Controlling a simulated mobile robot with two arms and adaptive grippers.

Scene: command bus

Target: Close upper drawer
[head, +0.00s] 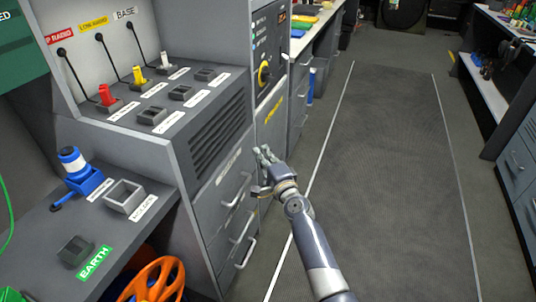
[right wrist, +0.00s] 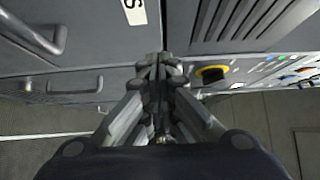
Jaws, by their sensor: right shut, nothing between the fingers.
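The grey cabinet under the console has a stack of drawers on its aisle side. The upper drawer (head: 222,196) has a metal bar handle and looks about flush with the cabinet; a small gap cannot be told. My right gripper (head: 264,156) is shut and empty, beside the cabinet at about the upper drawer's height. In the right wrist view its fingers (right wrist: 160,72) are together in front of grey fronts, and I cannot tell whether they touch. A bar handle (right wrist: 35,32) shows at the upper left there. My left gripper is out of view.
The console top (head: 165,110) carries switches and levers. An orange wheel (head: 157,278) is below the desk. The aisle floor (head: 385,180) is clear.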

